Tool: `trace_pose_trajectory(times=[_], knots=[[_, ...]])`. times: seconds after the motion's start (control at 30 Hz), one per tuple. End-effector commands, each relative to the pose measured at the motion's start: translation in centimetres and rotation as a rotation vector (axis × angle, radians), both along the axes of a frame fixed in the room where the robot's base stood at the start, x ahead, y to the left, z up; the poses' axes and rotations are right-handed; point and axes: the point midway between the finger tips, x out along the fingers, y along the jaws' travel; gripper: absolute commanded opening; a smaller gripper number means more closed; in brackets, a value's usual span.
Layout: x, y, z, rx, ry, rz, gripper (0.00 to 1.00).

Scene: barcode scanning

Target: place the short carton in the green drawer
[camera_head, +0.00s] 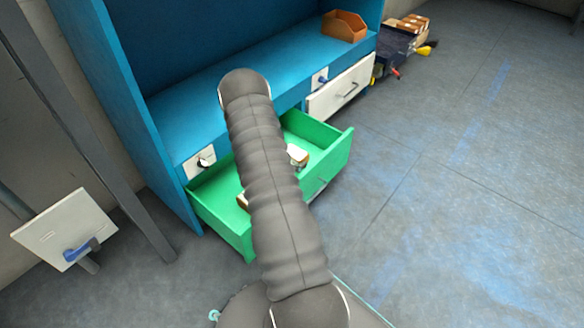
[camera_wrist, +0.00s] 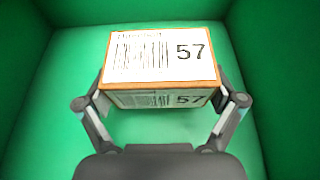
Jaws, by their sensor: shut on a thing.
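The short carton (camera_wrist: 160,65) is an orange-brown box with white barcode labels marked 57. It shows in the wrist view between the two fingers of my gripper (camera_wrist: 160,103), which is shut on it. The carton is inside the green drawer (camera_wrist: 60,60), with green walls on both sides and behind it. Whether it touches the drawer floor I cannot tell. In the head view the green drawer (camera_head: 342,160) is pulled open from the blue cabinet, and my arm crosses in front of it, hiding much of its inside and most of the carton.
The blue cabinet (camera_head: 185,105) has a white drawer (camera_head: 342,90) to the right of the green one. An orange open bin (camera_head: 344,26) stands on its shelf. A dark crate with boxes (camera_head: 398,40) stands at the back right. The floor at right is clear.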

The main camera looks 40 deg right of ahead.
Motion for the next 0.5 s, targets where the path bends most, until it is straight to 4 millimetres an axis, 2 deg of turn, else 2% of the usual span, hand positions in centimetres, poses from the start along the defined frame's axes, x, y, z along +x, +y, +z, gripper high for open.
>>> trace_pose_trajectory(times=[0.3,0.5], knots=[[-0.2,-0.2,-3.5,-0.001,0.001,-0.004,0.46],[-0.2,-0.3,-3.6,-0.002,0.000,-0.005,0.46]])
